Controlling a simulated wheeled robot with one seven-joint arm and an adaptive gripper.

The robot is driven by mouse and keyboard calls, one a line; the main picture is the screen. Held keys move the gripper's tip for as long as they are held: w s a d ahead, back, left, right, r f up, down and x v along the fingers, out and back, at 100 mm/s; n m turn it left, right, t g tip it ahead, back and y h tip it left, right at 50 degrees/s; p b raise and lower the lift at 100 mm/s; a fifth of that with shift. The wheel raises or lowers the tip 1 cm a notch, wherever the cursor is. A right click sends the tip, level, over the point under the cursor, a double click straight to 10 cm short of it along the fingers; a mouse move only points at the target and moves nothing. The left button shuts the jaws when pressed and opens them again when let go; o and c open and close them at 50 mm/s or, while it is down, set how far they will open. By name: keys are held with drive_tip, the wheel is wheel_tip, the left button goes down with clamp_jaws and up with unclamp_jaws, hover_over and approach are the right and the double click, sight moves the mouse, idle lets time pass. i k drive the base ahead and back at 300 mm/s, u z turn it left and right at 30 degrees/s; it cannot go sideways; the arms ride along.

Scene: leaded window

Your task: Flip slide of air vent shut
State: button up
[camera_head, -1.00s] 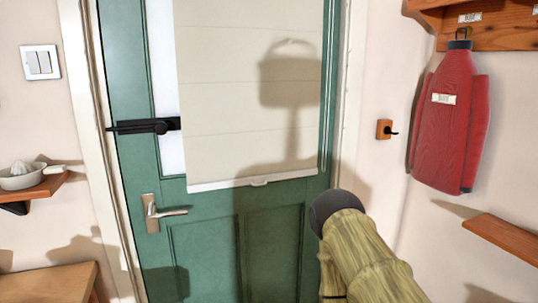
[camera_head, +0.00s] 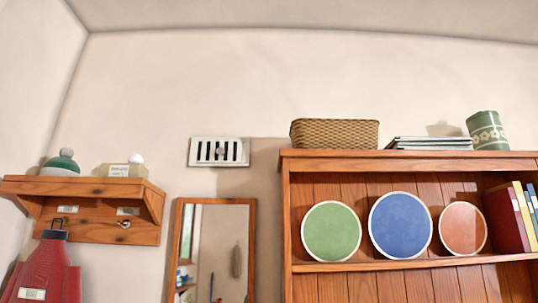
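The air vent (camera_head: 219,143) is a small white plate high on the wall, above the mirror and left of the tall wooden dresser. Several dark vertical slots show in it, so it looks open. A small pale knob seems to sit on its slide, near the middle of the slots. My gripper is not in view, and no part of my arm shows now.
A wooden dresser (camera_head: 420,155) with plates and books stands at right, a basket (camera_head: 334,133) on top. A framed mirror (camera_head: 211,250) hangs below the vent. A wooden shelf (camera_head: 85,190) with a hanging red item (camera_head: 45,265) is at left. The wall around the vent is clear.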

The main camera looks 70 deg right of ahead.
sight(220, 150)
drive_tip(key=z, duration=1.8)
drive_tip(key=k, duration=0.5)
drive_tip(key=u, duration=1.7)
drive_tip(key=i, duration=0.7)
drive_tip(key=z, duration=1.95)
